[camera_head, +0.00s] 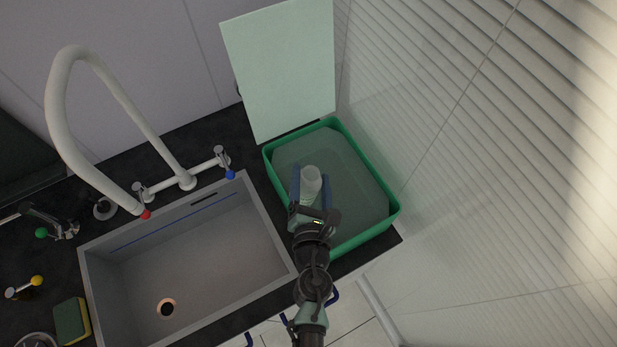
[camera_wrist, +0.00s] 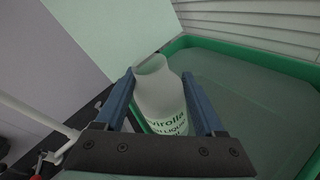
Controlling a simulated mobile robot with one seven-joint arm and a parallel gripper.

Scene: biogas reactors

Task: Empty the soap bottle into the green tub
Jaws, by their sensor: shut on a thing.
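The soap bottle (camera_head: 311,183) is whitish with an open mouth and dark lettering. My gripper (camera_head: 311,192) is shut on it, with one blue finger on each side. In the wrist view the bottle (camera_wrist: 160,98) stands between the fingers of my gripper (camera_wrist: 158,105), its open mouth pointing away from the wrist. The green tub (camera_head: 385,203) holds a greyish, see-through liquid. The bottle is over the tub's left part in the head view. The tub's rim (camera_wrist: 235,49) also shows in the wrist view. I cannot tell whether anything is flowing out, and the bottle's lower end is hidden.
A grey sink (camera_head: 190,262) lies left of the tub, with a tall white faucet (camera_head: 120,100) behind it. A pale green panel (camera_head: 283,65) stands upright behind the tub. A ribbed wall (camera_head: 480,150) is close on the right. A sponge (camera_head: 72,321) lies at the lower left.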

